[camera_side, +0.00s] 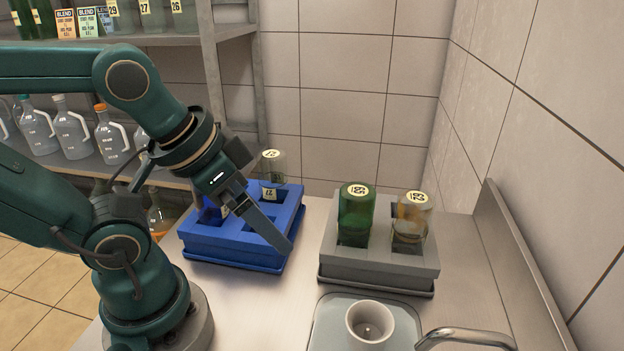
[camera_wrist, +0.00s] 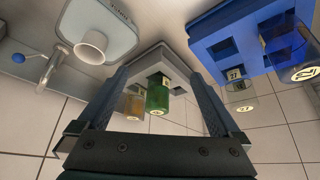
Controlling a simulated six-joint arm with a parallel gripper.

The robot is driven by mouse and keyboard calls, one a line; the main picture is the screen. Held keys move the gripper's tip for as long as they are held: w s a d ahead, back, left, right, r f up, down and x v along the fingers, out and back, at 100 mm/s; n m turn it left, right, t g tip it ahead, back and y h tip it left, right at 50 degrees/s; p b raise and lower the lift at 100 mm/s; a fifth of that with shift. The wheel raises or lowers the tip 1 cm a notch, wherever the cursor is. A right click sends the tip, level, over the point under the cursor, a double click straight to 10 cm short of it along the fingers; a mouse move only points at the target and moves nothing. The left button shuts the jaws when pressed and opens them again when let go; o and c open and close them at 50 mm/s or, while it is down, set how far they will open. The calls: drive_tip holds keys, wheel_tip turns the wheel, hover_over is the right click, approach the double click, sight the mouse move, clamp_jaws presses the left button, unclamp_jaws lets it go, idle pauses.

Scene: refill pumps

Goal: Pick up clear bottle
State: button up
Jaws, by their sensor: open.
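A clear bottle (camera_side: 274,172) with a pale round top label stands in the far right part of a blue crate (camera_side: 236,250). In the wrist view, the clear bottle (camera_wrist: 239,98) is outside my fingers, on the right, in the blue crate (camera_wrist: 215,42). My gripper (camera_side: 280,243) is open and hangs over the near right part of the blue crate, in front of the clear bottle. In the wrist view, nothing is between the fingers of my gripper (camera_wrist: 157,68) at their tips. My arm partly hides a blue bottle (camera_side: 207,212), which shows better in the wrist view (camera_wrist: 284,48).
A grey crate (camera_side: 375,272) to the right holds a green bottle (camera_side: 354,220) and an amber-tinted bottle (camera_side: 409,228). A white cup (camera_side: 370,322) stands on a tray near a metal tap (camera_side: 465,338). Shelves with jugs (camera_side: 70,132) are behind my arm.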

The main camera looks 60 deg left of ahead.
idle(0.3)
wheel_tip(320, 180, up, 7)
drive_tip(key=m+g, duration=0.2)
hover_over(416, 197)
drive_tip(key=s, duration=0.2)
drive_tip(key=shift+s+a+f+h, duration=0.15)
drive_tip(key=shift+a+h, duration=0.15)
drive_tip(key=shift+a, duration=0.15)
drive_tip(key=shift+w+d+f+g, duration=0.15)
drive_tip(key=shift+w+d+f, duration=0.1)
drive_tip(key=shift+w+f, duration=0.25)
drive_tip(key=shift+w+d+f+g, duration=0.15)
drive_tip(key=shift+w+d+f, duration=0.1)
drive_tip(key=shift+w+f, duration=0.25)
drive_tip(key=shift+f, duration=2.85)
drive_tip(key=shift+x, duration=2.7)
